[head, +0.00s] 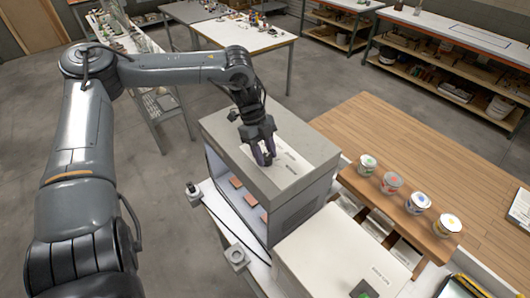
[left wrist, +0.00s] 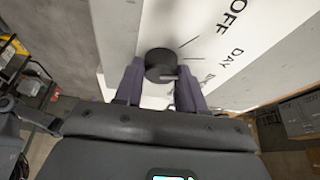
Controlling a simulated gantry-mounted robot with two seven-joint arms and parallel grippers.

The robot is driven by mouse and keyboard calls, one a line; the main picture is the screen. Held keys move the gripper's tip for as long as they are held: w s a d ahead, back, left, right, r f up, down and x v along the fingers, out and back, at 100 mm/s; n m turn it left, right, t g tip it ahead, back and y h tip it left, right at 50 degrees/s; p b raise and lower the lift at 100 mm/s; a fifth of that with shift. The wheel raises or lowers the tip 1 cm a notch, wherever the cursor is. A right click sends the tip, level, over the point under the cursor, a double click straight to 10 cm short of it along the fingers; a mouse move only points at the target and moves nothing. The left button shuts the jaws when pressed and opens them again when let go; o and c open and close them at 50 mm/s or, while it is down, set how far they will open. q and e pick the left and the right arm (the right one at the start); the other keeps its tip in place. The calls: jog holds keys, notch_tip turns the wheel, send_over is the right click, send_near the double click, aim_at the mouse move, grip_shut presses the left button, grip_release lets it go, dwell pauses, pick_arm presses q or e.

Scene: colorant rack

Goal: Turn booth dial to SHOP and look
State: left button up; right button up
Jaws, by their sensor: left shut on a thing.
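The grey booth (head: 222,132) stands in the middle of the head view, with a white label plate (head: 294,172) on its top. My left gripper (head: 264,158) reaches down onto the plate from above. In the left wrist view the black round dial (left wrist: 158,62) sits between the fingers of my left gripper (left wrist: 160,84), which are shut on it. A pale mark on the dial points right in that view. The words OFF and DAY (left wrist: 234,52) are readable on the plate; another label lower down is too small to read. My right gripper is not in view.
Several reddish-brown chips (head: 251,197) lie inside the booth's open front. Several cups with coloured lid marks (head: 391,182) stand in a row on a wooden rack to the right. A white box (head: 325,255) stands close in front. The wooden bench top (head: 420,145) behind is largely clear.

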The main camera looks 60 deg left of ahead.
pick_arm(q)
jog(key=shift+f+m+g+b, duration=0.1)
jog(key=shift+m+g+b, duration=0.3)
jog(key=shift+m+b, duration=0.4)
jog(key=shift+m+g, duration=0.3)
jog(key=shift+m, duration=0.6)
jog(key=shift+w+m+g, duration=0.1)
jog(key=shift+m+g, duration=0.3)
jog(key=shift+m, duration=0.7)
jog(key=shift+w+m+g, duration=0.1)
jog(key=shift+m+g, duration=0.3)
jog(key=shift+m, duration=0.7)
jog(key=o, duration=1)
jog(key=shift+o, duration=0.2)
